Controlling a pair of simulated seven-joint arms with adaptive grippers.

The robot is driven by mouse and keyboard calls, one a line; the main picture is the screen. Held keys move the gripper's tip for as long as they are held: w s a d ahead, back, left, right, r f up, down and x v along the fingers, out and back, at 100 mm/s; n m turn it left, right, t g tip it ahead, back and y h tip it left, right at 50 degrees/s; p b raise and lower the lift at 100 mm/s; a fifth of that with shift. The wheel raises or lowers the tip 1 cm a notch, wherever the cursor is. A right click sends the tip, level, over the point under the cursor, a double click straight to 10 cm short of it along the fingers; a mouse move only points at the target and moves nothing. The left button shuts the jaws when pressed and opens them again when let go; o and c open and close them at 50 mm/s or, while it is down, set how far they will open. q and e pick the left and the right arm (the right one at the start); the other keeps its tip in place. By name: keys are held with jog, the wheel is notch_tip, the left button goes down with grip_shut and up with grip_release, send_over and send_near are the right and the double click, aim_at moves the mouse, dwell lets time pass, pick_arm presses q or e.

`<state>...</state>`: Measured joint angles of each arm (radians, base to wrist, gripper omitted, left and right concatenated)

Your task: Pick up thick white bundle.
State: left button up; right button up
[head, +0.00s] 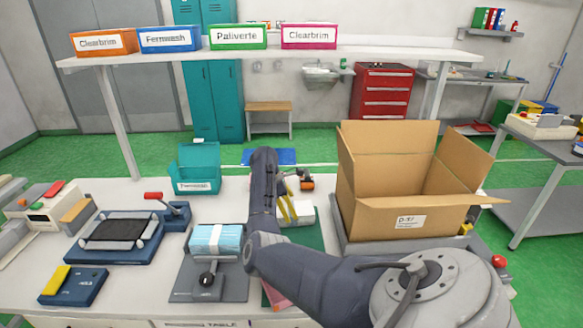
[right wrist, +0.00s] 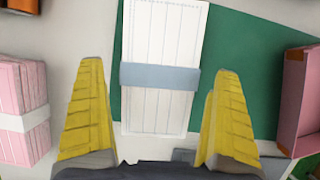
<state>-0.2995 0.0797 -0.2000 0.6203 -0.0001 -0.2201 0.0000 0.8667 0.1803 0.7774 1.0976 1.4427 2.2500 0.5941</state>
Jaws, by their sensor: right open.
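The thick white bundle (right wrist: 158,105) has a grey-blue band around its middle and lies partly over a green mat (right wrist: 237,107) in the right wrist view. My right gripper (right wrist: 158,95) has its two yellow fingers apart, one on each side of the bundle's near part, with gaps visible between them and the bundle. In the head view the right gripper (head: 287,207) points down near the bundle (head: 303,214), which is partly hidden by the fingers and arm. I cannot tell the fingertips' height above the table. My left gripper is not in view.
A pink bundle (right wrist: 20,110) with a white band lies left of the fingers, and a pink box (right wrist: 300,105) stands right. The head view shows a light-blue bundle (head: 214,239) on a grey fixture, an open cardboard carton (head: 400,216) at right, and a teal box (head: 197,184) behind.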

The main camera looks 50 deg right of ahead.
jog(key=shift+x, duration=0.85)
jog(key=shift+c, duration=0.2)
jog(key=c, duration=1.1)
jog(key=shift+r, duration=0.2)
